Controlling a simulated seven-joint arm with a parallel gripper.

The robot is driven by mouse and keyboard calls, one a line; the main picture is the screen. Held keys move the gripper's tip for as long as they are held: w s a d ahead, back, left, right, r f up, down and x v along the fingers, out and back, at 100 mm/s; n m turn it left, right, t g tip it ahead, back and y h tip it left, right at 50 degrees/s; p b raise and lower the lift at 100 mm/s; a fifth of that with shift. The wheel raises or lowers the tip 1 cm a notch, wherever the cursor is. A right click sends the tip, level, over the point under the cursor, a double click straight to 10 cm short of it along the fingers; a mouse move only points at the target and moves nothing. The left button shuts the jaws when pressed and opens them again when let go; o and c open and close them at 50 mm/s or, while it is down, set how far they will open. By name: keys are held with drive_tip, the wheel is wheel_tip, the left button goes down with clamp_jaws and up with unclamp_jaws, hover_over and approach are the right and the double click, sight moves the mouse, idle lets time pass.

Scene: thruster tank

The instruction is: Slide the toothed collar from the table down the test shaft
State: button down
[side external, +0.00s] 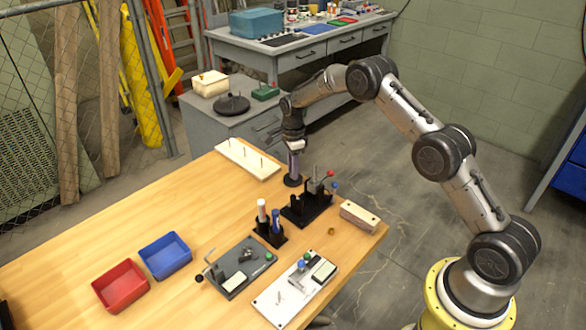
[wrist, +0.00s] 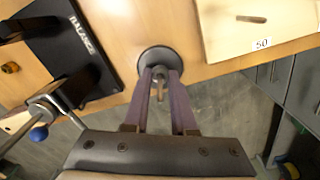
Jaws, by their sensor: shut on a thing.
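My gripper (side external: 293,172) points down at the table's back edge; its two purple fingers also show in the wrist view (wrist: 160,78). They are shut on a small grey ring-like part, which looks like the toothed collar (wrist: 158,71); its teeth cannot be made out. A thin brownish pin, which looks like the test shaft (wrist: 160,92), stands between the fingers and appears to pass through the ring. Below is a round dark base (wrist: 154,54), which also shows in the side view (side external: 292,182). The fingers hide much of the ring, so its height on the shaft is unclear.
A black fixture (side external: 305,208) with posts and a red-knobbed lever stands close beside the base. A pale pegged board (side external: 248,159) lies on the other side. A small brass part (side external: 331,231) lies near a wooden block (side external: 360,216). Red (side external: 121,285) and blue (side external: 165,256) bins stand farther left.

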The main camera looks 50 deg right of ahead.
drive_tip(key=shift+f, duration=0.3)
drive_tip(key=c, duration=0.7)
unclamp_jaws()
drive_tip(key=shift+o, duration=0.2)
wheel_tip(320, 180, up, 18)
idle(0.7)
